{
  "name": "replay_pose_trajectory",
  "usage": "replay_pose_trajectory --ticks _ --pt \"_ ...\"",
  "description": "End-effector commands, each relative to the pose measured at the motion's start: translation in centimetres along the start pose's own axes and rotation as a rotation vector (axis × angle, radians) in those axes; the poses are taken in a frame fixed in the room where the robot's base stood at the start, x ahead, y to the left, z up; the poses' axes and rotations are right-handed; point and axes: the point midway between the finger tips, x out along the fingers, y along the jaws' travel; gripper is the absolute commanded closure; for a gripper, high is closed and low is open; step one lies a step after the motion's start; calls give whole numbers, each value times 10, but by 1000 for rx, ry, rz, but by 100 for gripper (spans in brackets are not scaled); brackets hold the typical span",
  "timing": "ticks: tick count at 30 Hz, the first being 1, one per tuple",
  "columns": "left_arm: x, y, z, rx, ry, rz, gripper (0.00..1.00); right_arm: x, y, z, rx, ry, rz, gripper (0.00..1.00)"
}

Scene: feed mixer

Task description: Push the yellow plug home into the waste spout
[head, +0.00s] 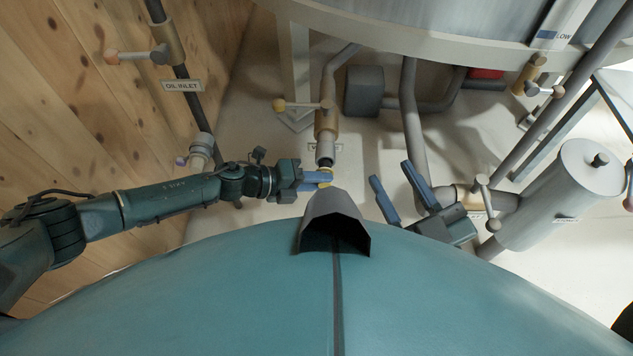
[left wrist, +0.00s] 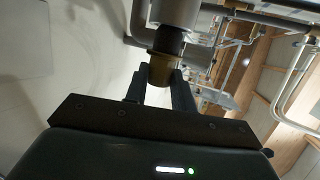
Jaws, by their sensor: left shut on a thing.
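The yellow plug (head: 325,181) is in the jaws of my left gripper (head: 322,178), just below the mouth of the waste spout (head: 325,154). In the left wrist view the plug (left wrist: 160,70) sits between the two fingers (left wrist: 158,80). It lines up with the dark spout end (left wrist: 169,42) and appears to meet it. I cannot tell how deep it sits. The fingers hide part of the plug. My right gripper (head: 390,173) is open and empty, to the right of the spout, its fingers pointing up and left.
A valve with a yellow-knobbed handle (head: 297,105) is on the pipe above the spout. A grey pipe (head: 412,120) and a grey canister (head: 555,195) stand to the right. The oil inlet pipe (head: 168,45) is at the left by the wooden wall (head: 90,90).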

Motion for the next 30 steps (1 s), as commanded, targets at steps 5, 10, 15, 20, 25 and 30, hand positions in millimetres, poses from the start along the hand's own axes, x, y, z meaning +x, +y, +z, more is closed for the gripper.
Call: replay_pose_trajectory --ticks 5,10,15,20,25,30 --pt "1 0 4 0 0 -1 100 0 0 2 0 0 0 65" --pt "2 0 7 0 0 0 100 -1 -1 3 0 0 0 65" --pt "2 0 8 0 0 0 100 -1 -1 3 0 -1 -1 65" --pt "2 0 8 0 0 0 100 -1 -1 4 1 -2 -1 65" --pt "2 0 8 0 0 0 100 -2 -1 4 2 -5 -1 65" --pt "2 -1 8 -1 -1 0 100 -2 -1 2 2 -6 -1 65"
